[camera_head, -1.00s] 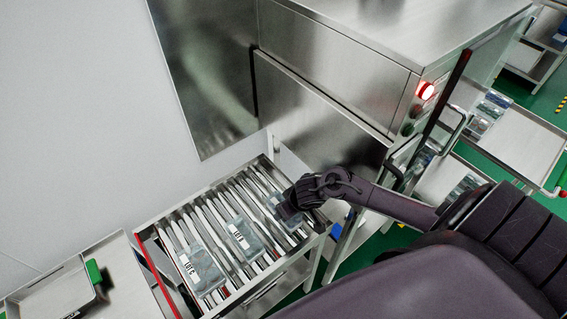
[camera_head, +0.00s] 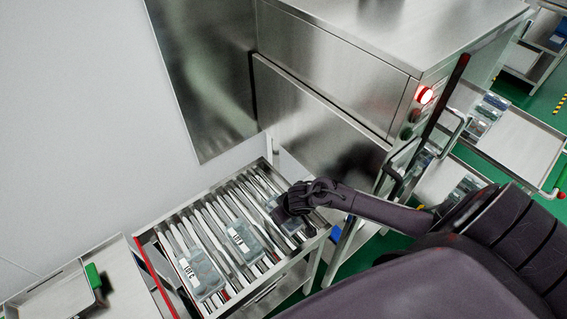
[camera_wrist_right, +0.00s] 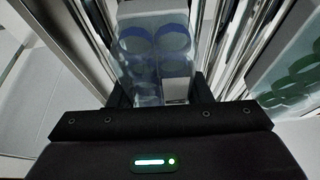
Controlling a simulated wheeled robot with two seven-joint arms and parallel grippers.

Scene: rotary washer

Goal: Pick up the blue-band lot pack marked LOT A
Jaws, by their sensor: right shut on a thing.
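A clear pack with blue bands (camera_wrist_right: 155,45) sits between the fingers of my right gripper (camera_wrist_right: 158,95) in the right wrist view. The gripper is shut on it, and a white label shows near the fingers, its text not readable. In the head view my right gripper (camera_head: 281,212) is at the rightmost pack (camera_head: 290,222) on the roller rack and partly covers it. I cannot tell whether the pack is clear of the rollers. My left gripper is not in view.
Two more packs lie on the roller rack (camera_head: 179,238): a LOT B pack (camera_head: 243,242) and a LOT C pack (camera_head: 203,275). A pack with green bands (camera_wrist_right: 293,85) is close at the right.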

